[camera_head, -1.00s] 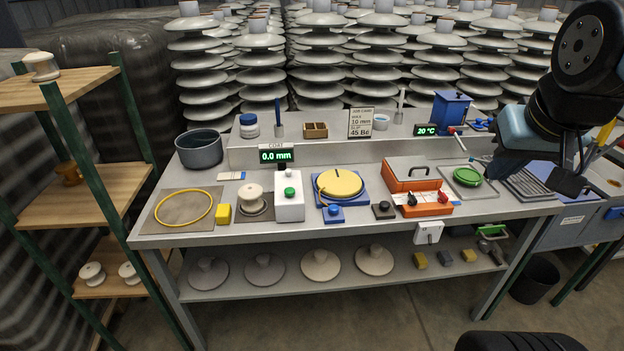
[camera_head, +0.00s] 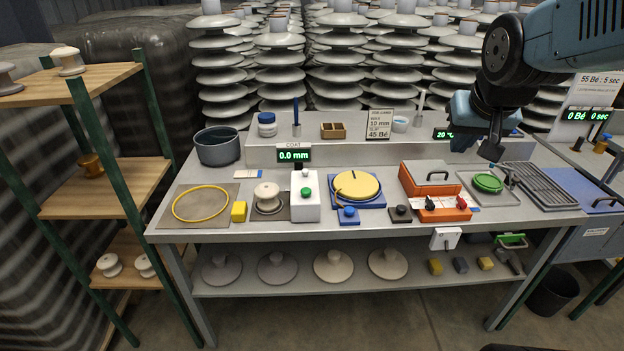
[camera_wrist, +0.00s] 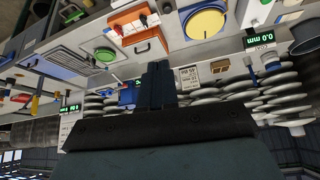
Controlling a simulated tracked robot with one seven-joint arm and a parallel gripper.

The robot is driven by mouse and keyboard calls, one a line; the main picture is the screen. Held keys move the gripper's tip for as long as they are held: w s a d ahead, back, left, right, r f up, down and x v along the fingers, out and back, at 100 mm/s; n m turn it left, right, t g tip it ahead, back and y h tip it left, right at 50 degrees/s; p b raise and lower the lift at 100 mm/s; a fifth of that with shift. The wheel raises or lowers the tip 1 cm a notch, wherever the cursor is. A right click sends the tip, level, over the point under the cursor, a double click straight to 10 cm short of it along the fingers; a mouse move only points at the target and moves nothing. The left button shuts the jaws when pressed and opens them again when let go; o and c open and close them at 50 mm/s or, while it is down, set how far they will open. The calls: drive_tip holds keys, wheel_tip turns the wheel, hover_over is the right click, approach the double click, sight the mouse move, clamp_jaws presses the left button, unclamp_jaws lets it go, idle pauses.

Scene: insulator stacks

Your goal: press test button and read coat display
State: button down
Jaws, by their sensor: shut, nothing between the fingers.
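The coat display (camera_head: 294,155) stands at the back of the bench, left of middle, and reads 0.0 mm in green. It also shows in the wrist view (camera_wrist: 259,28). In front of it is a white box (camera_head: 305,208) with a green button (camera_head: 306,192) on its face. A white spool-shaped insulator (camera_head: 267,195) stands on a grey pad just left of the box. My gripper (camera_head: 492,152) is shut and empty, raised above the right part of the bench near the green dish, far from the box. In the wrist view, the shut fingers (camera_wrist: 155,82) show over the bench.
A yellow turntable (camera_head: 355,186) with a blue button (camera_head: 348,211), a black button (camera_head: 401,211) and an orange case (camera_head: 430,190) lie between the box and my gripper. A green dish (camera_head: 488,182) is at the right. A grey pot (camera_head: 218,146) stands back left.

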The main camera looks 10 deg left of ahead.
drive_tip(key=w+a+f+y, duration=0.1)
drive_tip(key=w+a+f, duration=0.2)
drive_tip(key=w+a, duration=0.25)
drive_tip(key=w+a+f+y, duration=0.1)
drive_tip(key=w+a+f, duration=0.25)
drive_tip(key=a, duration=0.35)
drive_tip(key=y, duration=0.5)
hover_over(309, 191)
wheel_tip(309, 191, down, 6)
drive_tip(key=shift+f, duration=0.25)
drive_tip(key=shift+f, duration=0.1)
drive_tip(key=shift+f, duration=4.3)
drive_tip(key=shift+f, duration=0.1)
drive_tip(key=shift+f, duration=0.25)
